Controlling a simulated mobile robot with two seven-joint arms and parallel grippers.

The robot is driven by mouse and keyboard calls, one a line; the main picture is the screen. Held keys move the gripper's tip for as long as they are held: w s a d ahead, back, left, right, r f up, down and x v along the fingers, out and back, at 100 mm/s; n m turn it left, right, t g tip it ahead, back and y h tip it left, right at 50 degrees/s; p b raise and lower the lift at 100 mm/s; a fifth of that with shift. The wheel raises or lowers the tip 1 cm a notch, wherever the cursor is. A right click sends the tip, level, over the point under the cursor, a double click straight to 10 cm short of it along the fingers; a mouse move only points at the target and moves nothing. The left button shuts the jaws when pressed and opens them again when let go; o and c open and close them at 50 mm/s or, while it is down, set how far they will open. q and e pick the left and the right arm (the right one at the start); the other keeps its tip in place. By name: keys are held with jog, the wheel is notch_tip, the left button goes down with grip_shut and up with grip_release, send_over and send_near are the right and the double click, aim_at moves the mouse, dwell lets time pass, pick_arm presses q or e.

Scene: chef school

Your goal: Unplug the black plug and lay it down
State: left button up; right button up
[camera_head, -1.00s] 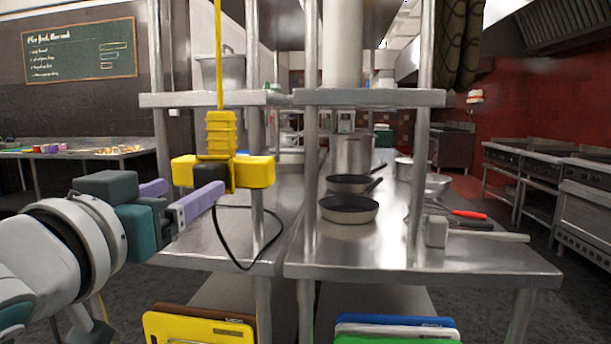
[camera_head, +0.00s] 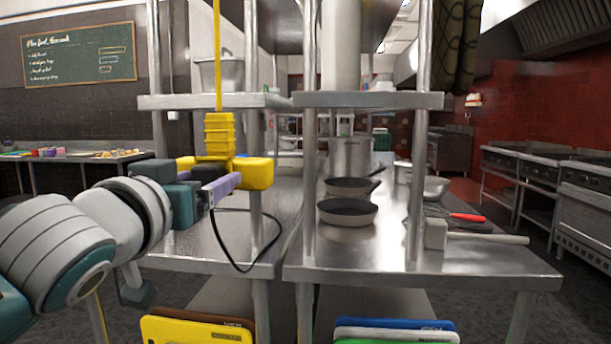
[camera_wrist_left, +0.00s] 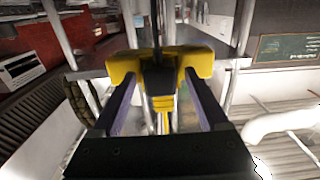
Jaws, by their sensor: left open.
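A yellow outlet box (camera_head: 255,173) hangs from a yellow cable, with a ribbed yellow neck (camera_head: 219,135) above it. The black plug (camera_wrist_left: 158,79) sits in the face of the box in the left wrist view. Its black cord (camera_head: 232,265) hangs in a loop below the box in the head view. My left gripper (camera_head: 213,180) is open in front of the box, its purple fingers on either side of the plug. In the left wrist view the fingers (camera_wrist_left: 160,90) reach close to the box, with a gap to the plug. The plug is mostly hidden by the gripper in the head view.
A steel table (camera_head: 390,255) with posts and a shelf (camera_head: 365,100) stands behind the box. Two pans (camera_head: 347,212) and a mallet (camera_head: 480,238) lie on it. Cutting boards (camera_head: 195,330) stand below. The steel surface below the box is largely clear.

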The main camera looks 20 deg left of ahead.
pick_arm(q)
jog(key=shift+p, duration=0.3)
dwell(0.7)
grip_shut()
dwell(0.6)
dwell(0.4)
jog(key=shift+p+v, duration=0.4)
jog(key=shift+v, duration=1.1)
jog(key=shift+p+v, duration=0.3)
jog(key=shift+v, duration=1.2)
